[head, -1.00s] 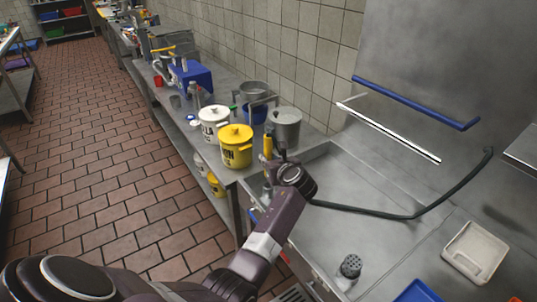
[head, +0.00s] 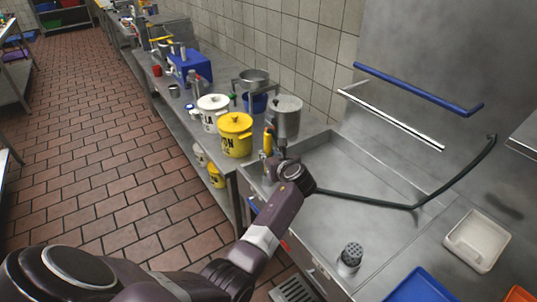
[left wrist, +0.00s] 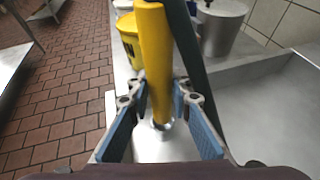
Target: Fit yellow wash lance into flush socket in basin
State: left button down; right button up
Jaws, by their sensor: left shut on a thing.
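The yellow wash lance (head: 268,141) stands close to upright at the left rim of the steel basin (head: 370,172). It also shows in the left wrist view (left wrist: 155,45), rising between the fingers. My left gripper (left wrist: 160,98) is shut on the lance; in the head view, my wrist partly hides the gripper. A dark hose (head: 440,192) runs from the back wall over the basin to my gripper. A small shiny round part (left wrist: 160,124) shows below the lance; I cannot tell whether it is the socket. A perforated metal cylinder (head: 351,254) stands near the basin's front. My right gripper is out of view.
A yellow lidded bucket (head: 235,137), a white bucket (head: 212,112) and a steel pot (head: 286,118) stand on the counter left of the basin. A white tray (head: 477,240) lies at right. The basin's middle is clear except for the hose.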

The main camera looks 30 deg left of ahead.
pick_arm(q)
jog(key=shift+r, duration=0.1)
jog(key=shift+p, duration=0.5)
dwell(0.6)
jog(key=shift+p, duration=0.4)
jog(key=shift+p, duration=0.4)
dwell(0.3)
jog(key=shift+f+b, duration=1.85)
jog(key=shift+f, duration=1)
jog(key=c, duration=1.7)
grip_release()
jog(key=v, duration=1.2)
